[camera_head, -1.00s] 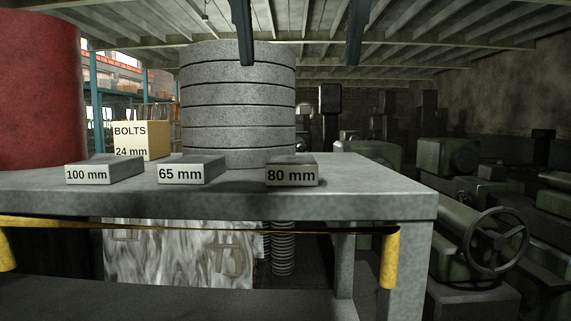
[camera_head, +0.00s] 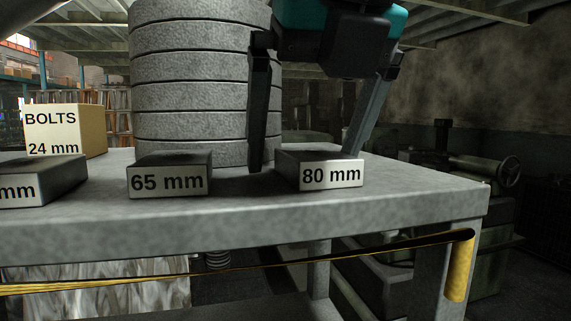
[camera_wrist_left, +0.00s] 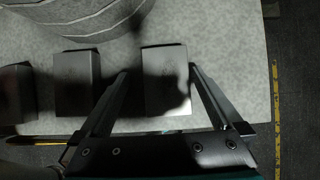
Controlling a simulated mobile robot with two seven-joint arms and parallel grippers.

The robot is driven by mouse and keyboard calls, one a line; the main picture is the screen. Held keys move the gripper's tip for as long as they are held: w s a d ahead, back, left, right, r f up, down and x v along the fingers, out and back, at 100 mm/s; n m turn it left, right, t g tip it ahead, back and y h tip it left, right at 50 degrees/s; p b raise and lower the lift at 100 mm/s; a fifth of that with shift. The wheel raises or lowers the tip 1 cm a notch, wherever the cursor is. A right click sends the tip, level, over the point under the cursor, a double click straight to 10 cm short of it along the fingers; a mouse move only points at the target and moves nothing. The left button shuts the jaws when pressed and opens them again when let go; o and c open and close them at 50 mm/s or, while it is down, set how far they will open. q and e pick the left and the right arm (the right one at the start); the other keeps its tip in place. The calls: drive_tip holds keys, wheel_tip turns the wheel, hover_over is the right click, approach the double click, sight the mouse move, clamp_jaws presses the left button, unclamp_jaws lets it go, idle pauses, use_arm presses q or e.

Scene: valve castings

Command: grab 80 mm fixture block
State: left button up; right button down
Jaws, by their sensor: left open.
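The 80 mm fixture block (camera_head: 318,170) is a flat grey block with a white label on its front, lying on the grey table (camera_head: 400,205) near its right end. My left gripper (camera_head: 304,160) comes down from above with its jaws open. One finger stands left of the block and the other right of it and slightly behind. In the left wrist view the same block (camera_wrist_left: 165,80) lies between the spread fingers (camera_wrist_left: 158,78), with a gap on each side. The 65 mm block (camera_head: 168,176) lies to its left. My right gripper is not seen.
A 100 mm block's end (camera_head: 40,182) shows at the far left, before a BOLTS 24 mm box (camera_head: 65,130). A tall stack of grey discs (camera_head: 200,85) stands behind the blocks. A black and yellow strap (camera_head: 250,267) runs along the table's front.

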use_arm(q)
drive_tip(key=shift+d+f, duration=0.1)
drive_tip(key=shift+s+d, duration=0.25)
drive_tip(key=shift+d, duration=0.05)
drive_tip(key=shift+s+d, duration=0.1)
drive_tip(key=shift+d, duration=0.15)
drive_tip(key=shift+c, duration=0.8)
drive_tip(key=shift+a, duration=0.15)
drive_tip(key=shift+c, duration=0.7)
drive_tip(key=shift+a, duration=0.1)
drive_tip(key=shift+c, duration=0.8)
clamp_jaws()
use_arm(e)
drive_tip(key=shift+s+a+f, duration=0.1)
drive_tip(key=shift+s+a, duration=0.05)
use_arm(q)
drive_tip(key=shift+r, duration=0.2)
